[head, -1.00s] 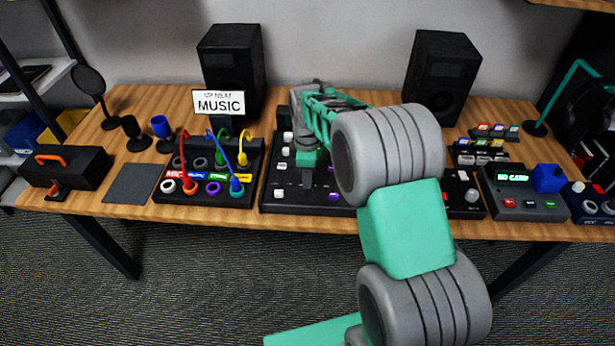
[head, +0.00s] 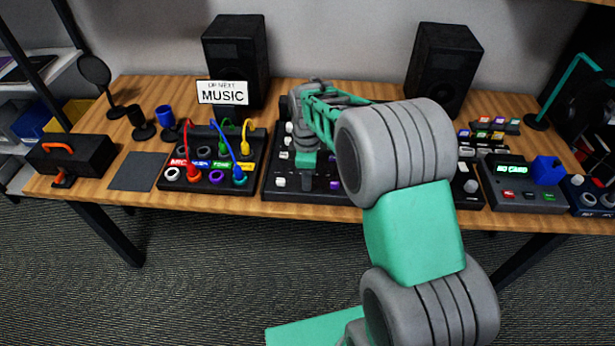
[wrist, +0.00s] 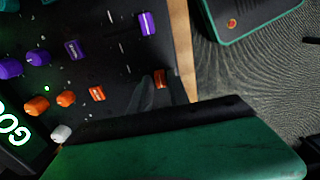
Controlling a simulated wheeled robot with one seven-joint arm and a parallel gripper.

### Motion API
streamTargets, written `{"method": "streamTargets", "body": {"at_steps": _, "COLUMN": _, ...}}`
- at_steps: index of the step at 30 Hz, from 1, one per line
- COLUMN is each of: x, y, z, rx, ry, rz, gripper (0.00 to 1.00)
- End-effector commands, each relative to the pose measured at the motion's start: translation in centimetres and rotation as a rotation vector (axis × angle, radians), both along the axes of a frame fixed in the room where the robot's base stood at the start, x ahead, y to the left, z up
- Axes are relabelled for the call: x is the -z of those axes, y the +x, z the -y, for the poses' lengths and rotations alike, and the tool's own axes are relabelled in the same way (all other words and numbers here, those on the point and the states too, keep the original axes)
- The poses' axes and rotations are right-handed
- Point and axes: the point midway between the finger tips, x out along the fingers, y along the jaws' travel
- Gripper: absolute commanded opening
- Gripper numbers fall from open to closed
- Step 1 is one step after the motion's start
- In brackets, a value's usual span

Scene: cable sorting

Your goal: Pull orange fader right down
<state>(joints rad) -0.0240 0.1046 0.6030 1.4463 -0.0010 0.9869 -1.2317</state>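The black mixer panel (head: 268,190) lies on the table under my arm. In the wrist view an orange fader cap (wrist: 160,78) sits near the panel's front edge, at the tips of my gripper (wrist: 159,88). One dark finger shows on each side of the cap; I cannot tell whether they press on it. In the head view my gripper (head: 306,165) is low over the panel, and my arm hides the panel's right part. The orange fader cannot be made out there. A purple fader cap (wrist: 147,23) is beside the orange one.
Purple knobs (wrist: 37,57), orange knobs (wrist: 66,98), an orange button (wrist: 97,94) and a white knob (wrist: 62,133) are close by on the panel. The patch box (head: 210,186) with plugged cables stands left. The table's front edge (wrist: 182,40) is near.

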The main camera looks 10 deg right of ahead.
Motion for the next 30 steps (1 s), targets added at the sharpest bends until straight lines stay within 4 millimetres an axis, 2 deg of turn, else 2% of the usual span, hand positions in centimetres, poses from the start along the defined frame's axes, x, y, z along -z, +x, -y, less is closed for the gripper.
{"method": "streamTargets", "body": {"at_steps": 5, "x": 0.0, "y": 0.0, "z": 0.1, "rx": 0.002, "ry": 0.000, "rz": 0.000, "gripper": 0.36}}
{"method": "streamTargets", "body": {"at_steps": 14, "x": -0.5, "y": 0.1, "z": 0.0, "rx": 0.001, "ry": 0.000, "rz": 0.001, "gripper": 0.36}}
{"method": "streamTargets", "body": {"at_steps": 24, "x": -6.7, "y": 0.0, "z": 0.0, "rx": 0.000, "ry": -0.001, "rz": 0.002, "gripper": 0.36}}
{"method": "streamTargets", "body": {"at_steps": 30, "x": -7.8, "y": 0.0, "z": 0.0, "rx": 0.001, "ry": 0.000, "rz": 0.000, "gripper": 0.36}}
